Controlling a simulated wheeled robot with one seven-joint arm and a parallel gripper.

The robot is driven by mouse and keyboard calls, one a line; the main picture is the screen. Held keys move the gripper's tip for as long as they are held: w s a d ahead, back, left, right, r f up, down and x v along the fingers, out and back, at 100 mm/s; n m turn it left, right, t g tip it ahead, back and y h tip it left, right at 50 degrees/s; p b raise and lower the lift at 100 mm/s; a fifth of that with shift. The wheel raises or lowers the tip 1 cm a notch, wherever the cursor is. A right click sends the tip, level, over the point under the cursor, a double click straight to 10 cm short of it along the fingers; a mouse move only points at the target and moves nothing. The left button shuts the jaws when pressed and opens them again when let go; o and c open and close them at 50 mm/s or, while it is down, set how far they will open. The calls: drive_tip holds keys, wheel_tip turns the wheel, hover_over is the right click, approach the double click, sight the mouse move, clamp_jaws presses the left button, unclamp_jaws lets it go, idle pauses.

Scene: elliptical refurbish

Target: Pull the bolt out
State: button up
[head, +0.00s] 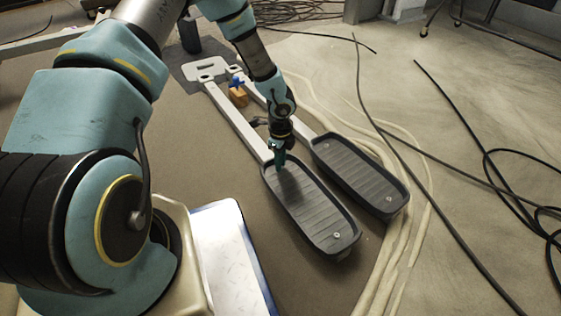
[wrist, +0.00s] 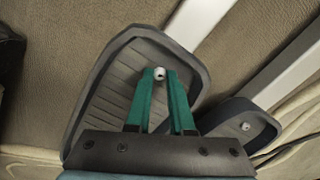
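Two dark grey ribbed foot pedals lie on the mat at the ends of pale bars. My gripper (head: 279,160) points down at the bar end of the left pedal (head: 310,212). In the wrist view, a small silver bolt (wrist: 159,73) shows between the tips of my two teal fingers (wrist: 160,82), over the same pedal (wrist: 118,88). Little or no gap shows between bolt and fingertips; I cannot tell whether they grip it. Another bolt (wrist: 246,127) shows in the second pedal (wrist: 228,117). Silver bolts also show at the near ends of the left pedal (head: 337,233) and right pedal (head: 389,199).
The pale bars (head: 238,121) run back to a light bracket (head: 205,70). An orange and blue item (head: 238,93) stands between the bars. Black cables (head: 480,180) lie on the floor at right. The brown mat left of the pedals is mostly clear.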

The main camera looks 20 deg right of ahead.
clamp_jaws()
drive_tip(key=shift+r, duration=0.25)
drive_tip(key=shift+r+p, duration=1.1)
drive_tip(key=shift+p, duration=0.15)
drive_tip(key=shift+r, duration=0.2)
drive_tip(key=shift+r+p, duration=1.9)
drive_tip(key=shift+p, duration=0.2)
